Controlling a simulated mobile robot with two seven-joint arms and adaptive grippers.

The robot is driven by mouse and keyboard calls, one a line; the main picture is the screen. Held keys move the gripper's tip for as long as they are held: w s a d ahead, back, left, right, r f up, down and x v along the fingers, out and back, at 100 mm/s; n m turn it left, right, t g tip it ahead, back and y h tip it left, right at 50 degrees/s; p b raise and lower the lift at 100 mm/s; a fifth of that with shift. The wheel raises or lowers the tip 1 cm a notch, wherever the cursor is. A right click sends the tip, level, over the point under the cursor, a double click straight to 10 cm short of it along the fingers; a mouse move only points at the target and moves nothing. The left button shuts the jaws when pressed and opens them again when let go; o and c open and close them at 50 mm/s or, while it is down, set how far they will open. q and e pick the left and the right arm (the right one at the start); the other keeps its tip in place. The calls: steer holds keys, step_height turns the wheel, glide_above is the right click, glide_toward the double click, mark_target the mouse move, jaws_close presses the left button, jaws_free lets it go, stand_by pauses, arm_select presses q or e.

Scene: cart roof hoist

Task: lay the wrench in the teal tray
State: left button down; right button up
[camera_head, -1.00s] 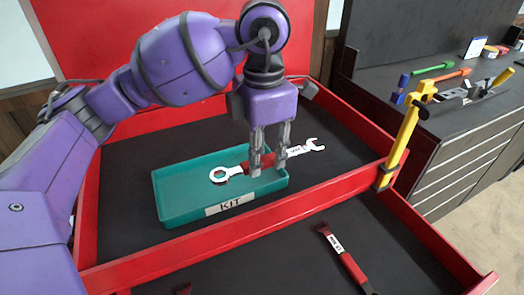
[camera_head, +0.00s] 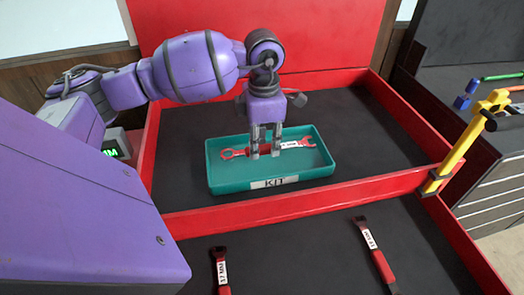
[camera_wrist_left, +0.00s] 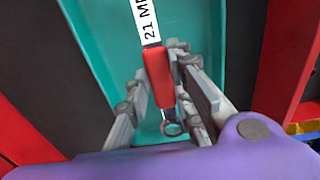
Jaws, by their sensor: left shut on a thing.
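The wrench (camera_head: 296,144) has silver ends, a red grip and a white label; in the left wrist view its label (camera_wrist_left: 149,22) reads 21 M, with the rest cut off. My left gripper (camera_head: 265,154) is shut on the wrench's red grip, which also shows between the fingers in the left wrist view (camera_wrist_left: 159,82). The teal tray (camera_head: 221,181) carries a KIT label on its front wall. The wrench lies over the inside of the tray, within its walls in the head view; I cannot tell whether it touches the floor. My right gripper is not in view.
A red-walled cart compartment (camera_head: 200,113) with a dark floor surrounds the tray. A red divider (camera_head: 330,199) runs in front. Two other red-handled wrenches lie in the front compartment. A yellow post (camera_head: 460,150) stands at the right, by a dark bench with tools.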

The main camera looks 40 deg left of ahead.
mark_target(262, 146)
arm_select(q)
steer(key=shift+a+f, duration=0.2)
steer(key=shift+f, duration=1.5)
steer(key=shift+f, duration=0.2)
steer(key=c, duration=1.5)
jaws_free()
steer(key=shift+c, duration=0.2)
steer(key=shift+r, duration=0.1)
step_height(262, 146, up, 12)
steer(key=shift+r, duration=0.1)
